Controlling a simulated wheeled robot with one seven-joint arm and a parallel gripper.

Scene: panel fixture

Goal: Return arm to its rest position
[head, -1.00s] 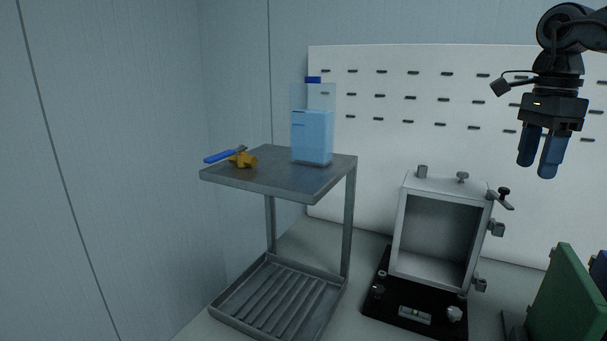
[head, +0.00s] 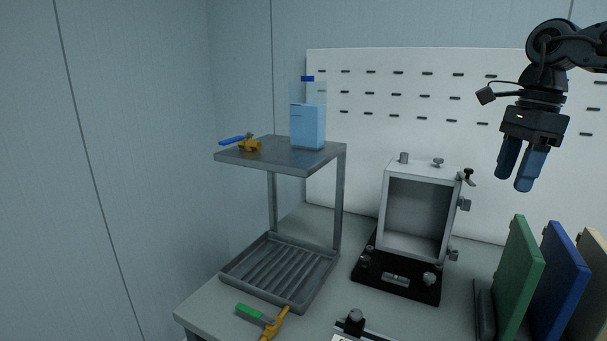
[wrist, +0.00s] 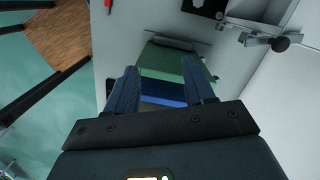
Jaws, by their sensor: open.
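My gripper (head: 515,168) hangs at the upper right of the head view, fingers pointing down, in front of the white slotted panel (head: 380,145). Its two blue fingers are apart with nothing between them. The wrist view also shows my gripper (wrist: 162,90), with the green panel (wrist: 168,62) and blue panel (wrist: 163,92) visible beyond and between the fingers. It touches nothing that I can see.
A grey stand (head: 285,160) holds a blue bottle (head: 307,125) and a yellow valve with a blue handle (head: 248,144). An open grey box (head: 425,170) stands on a black base. Upright green (head: 518,275) and blue (head: 558,280) panels stand at right. A green-handled valve (head: 262,318) lies in front.

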